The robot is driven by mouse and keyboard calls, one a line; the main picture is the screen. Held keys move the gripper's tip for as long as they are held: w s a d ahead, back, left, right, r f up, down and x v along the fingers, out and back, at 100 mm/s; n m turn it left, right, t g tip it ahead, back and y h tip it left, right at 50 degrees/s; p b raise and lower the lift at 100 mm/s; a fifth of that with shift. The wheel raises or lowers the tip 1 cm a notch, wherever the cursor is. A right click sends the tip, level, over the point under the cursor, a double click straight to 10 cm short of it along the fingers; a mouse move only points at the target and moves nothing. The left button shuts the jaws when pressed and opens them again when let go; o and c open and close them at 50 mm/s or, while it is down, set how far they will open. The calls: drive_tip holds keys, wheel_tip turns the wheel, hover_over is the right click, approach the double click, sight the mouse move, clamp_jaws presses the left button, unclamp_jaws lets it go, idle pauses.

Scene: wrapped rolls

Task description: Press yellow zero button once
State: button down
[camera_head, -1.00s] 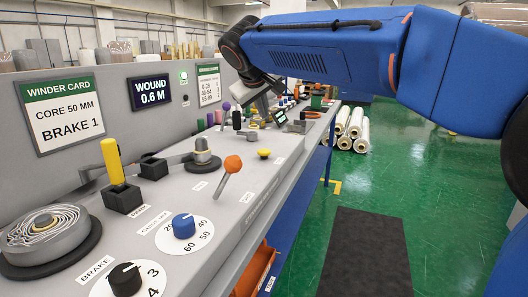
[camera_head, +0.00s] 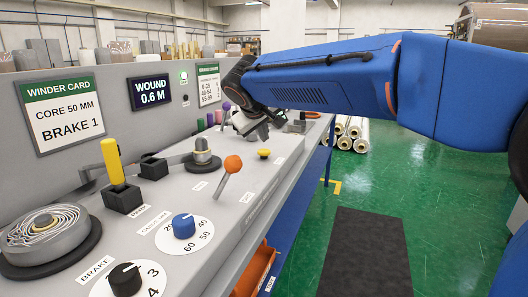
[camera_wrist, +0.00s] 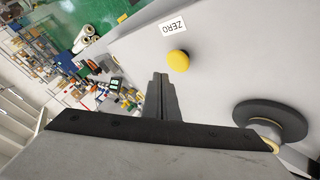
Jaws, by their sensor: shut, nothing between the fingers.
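The yellow zero button (camera_head: 264,153) is a small round knob on the grey panel top, beyond the orange-balled lever. In the wrist view the yellow button (camera_wrist: 179,61) stands on the grey surface beside a label reading ZERO (camera_wrist: 174,27). My gripper (camera_wrist: 161,78) is shut and empty, its fingertips pointing just to the lower left of the button in that view. In the head view my gripper (camera_head: 262,131) is above the panel, just beyond the button; a gap shows between them. Whether the tips touch the panel cannot be told.
An orange-balled lever (camera_head: 233,164), blue dial (camera_head: 184,226), black dial (camera_head: 125,279) and yellow-handled lever (camera_head: 112,160) stand nearer on the panel. A spindle disc (camera_head: 202,160) is left of the button. Wrapped rolls (camera_head: 355,133) lie on the green floor to the right.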

sight(264, 150)
drive_tip(key=shift+f, duration=0.6)
drive_tip(key=shift+f, duration=0.25)
idle(1.6)
drive_tip(key=shift+f, duration=0.2)
drive_tip(key=shift+f, duration=0.9)
idle(1.3)
drive_tip(key=shift+r, duration=1.35)
drive_tip(key=shift+r, duration=0.1)
drive_tip(key=shift+r, duration=2.4)
